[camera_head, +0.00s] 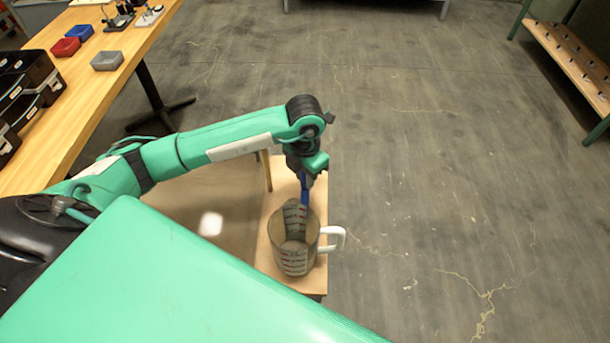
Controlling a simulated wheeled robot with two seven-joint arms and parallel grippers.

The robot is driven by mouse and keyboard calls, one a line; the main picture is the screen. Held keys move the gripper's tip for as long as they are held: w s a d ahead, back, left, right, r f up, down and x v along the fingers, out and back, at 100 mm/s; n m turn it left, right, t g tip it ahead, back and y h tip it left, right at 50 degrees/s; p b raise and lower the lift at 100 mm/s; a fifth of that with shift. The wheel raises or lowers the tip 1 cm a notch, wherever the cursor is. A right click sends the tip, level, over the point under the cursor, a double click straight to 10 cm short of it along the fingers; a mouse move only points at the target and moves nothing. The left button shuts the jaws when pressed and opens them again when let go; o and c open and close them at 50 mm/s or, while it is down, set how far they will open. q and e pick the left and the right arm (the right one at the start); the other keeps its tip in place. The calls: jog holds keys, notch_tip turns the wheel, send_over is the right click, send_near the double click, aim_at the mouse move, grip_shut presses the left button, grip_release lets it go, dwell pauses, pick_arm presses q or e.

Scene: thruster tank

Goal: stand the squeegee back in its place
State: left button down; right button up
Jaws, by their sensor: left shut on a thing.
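My left gripper (306,176) points down over the far rim of a clear grey measuring jug. It is shut on a slim blue piece, which I take to be the squeegee (305,192). The blue part runs down to the jug's far rim. I cannot tell whether its lower end is inside the jug or behind it. The jug (292,262) has dark markings and a white handle on its right, and stands upright. My right gripper is not in view.
The jug stands on a narrow light wood top (280,200), close to its near right edge. A long wooden table (110,40) at upper left holds black cases, small red, blue and grey bins. A green-framed rack (570,60) stands at upper right. The floor between is clear.

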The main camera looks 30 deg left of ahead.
pick_arm(q)
jog(key=shift+f, duration=0.45)
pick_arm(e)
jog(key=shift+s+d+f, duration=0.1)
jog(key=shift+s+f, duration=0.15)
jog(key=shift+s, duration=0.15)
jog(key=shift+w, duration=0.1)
pick_arm(q)
jog(key=shift+f, duration=0.1)
jog(key=c, duration=1.2)
grip_release()
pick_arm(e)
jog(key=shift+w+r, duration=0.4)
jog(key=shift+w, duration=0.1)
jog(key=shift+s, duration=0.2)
